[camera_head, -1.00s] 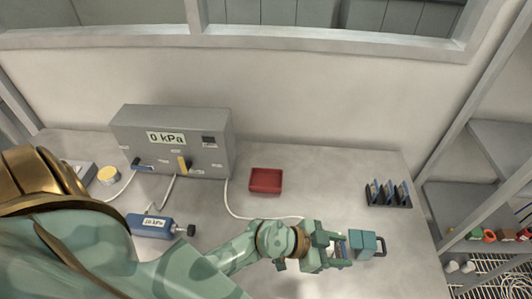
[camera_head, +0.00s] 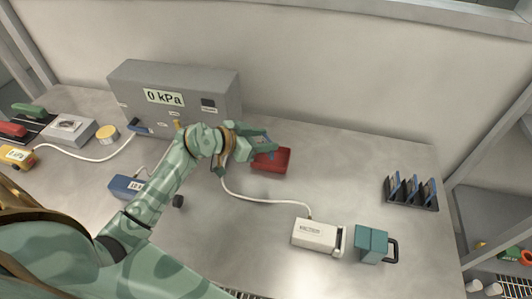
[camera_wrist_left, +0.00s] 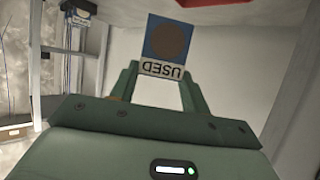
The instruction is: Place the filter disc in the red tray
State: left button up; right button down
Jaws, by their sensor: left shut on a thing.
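My left gripper (camera_head: 263,143) is shut on the filter disc, a brown round disc in a square blue frame marked USED. The disc (camera_wrist_left: 167,38) shows between the fingertips in the left wrist view. In the head view the gripper is at the back left edge of the red tray (camera_head: 283,160), with the disc over or near it. Whether the disc touches the tray I cannot tell. The tray's left part is hidden behind the gripper. A red edge shows at the top of the left wrist view. My right gripper is not in view.
A grey 0 kPa box (camera_head: 150,78) stands left of the tray. A white box (camera_head: 315,236), a teal container (camera_head: 371,241) and a rack with blue-framed pieces (camera_head: 411,194) are to the right. A white hose (camera_head: 255,201) runs across the bench.

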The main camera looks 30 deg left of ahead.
aim_at(267, 141)
pick_arm(q)
jog(key=w+f+b, duration=0.1)
jog(key=w+f, duration=0.1)
jog(key=w+a+f+b, duration=0.1)
jog(key=w+f, duration=0.1)
jog(key=f, duration=0.1)
jog(key=shift+w+a+f+b, duration=0.1)
jog(key=shift+b, duration=0.25)
jog(key=f+b, duration=0.1)
jog(key=f, duration=0.1)
jog(key=w+f+b, duration=0.1)
jog(key=f+b, duration=0.1)
jog(key=shift+a+f, duration=0.2)
jog(key=shift+w+r, duration=0.1)
jog(key=o, duration=0.9)
jog(key=shift+o, duration=0.2)
